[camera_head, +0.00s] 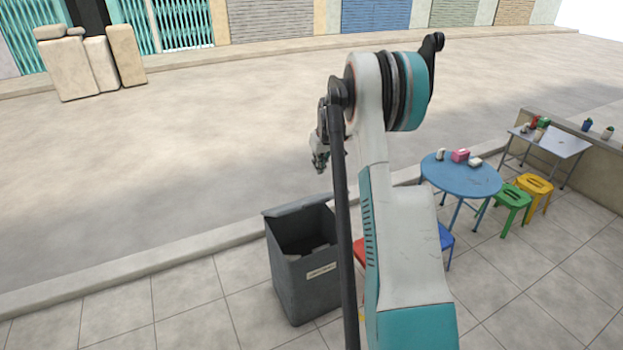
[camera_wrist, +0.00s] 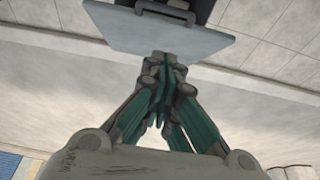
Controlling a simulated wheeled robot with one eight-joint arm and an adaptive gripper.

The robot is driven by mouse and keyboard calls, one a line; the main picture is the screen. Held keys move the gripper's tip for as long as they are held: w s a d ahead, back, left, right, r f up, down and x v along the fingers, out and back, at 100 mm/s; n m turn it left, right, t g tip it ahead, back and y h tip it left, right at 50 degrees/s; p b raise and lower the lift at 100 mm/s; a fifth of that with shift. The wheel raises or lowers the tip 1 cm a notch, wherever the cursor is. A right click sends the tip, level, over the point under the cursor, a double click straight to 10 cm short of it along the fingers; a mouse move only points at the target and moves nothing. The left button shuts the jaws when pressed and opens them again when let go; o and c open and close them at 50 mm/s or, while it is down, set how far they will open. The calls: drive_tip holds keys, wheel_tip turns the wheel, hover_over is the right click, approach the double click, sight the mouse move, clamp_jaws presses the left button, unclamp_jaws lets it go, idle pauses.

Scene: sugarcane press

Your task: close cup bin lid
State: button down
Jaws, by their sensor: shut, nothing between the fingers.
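The cup bin (camera_head: 300,285) is a dark grey box with a pale label on its front, standing on the pavement by the kerb. Its lid (camera_head: 298,205) is open, tilted up at the back edge, and the dark inside shows. My gripper (camera_head: 320,168) is above and behind the bin, over the road side, apart from the lid in the head view. In the wrist view my gripper (camera_wrist: 163,62) is shut and empty, its tips by the near edge of the grey lid (camera_wrist: 150,38). A dark handle (camera_wrist: 165,12) shows at the top. Contact cannot be told.
A blue round table (camera_head: 460,178) with small items stands to the right, with green (camera_head: 510,196) and yellow (camera_head: 535,185) stools beside it. Red and blue stools are partly hidden behind my arm.

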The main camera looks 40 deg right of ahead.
wheel_tip(320, 180, down, 13)
drive_tip(key=b, duration=0.4)
drive_tip(key=shift+w, duration=0.4)
drive_tip(key=shift+d, duration=0.1)
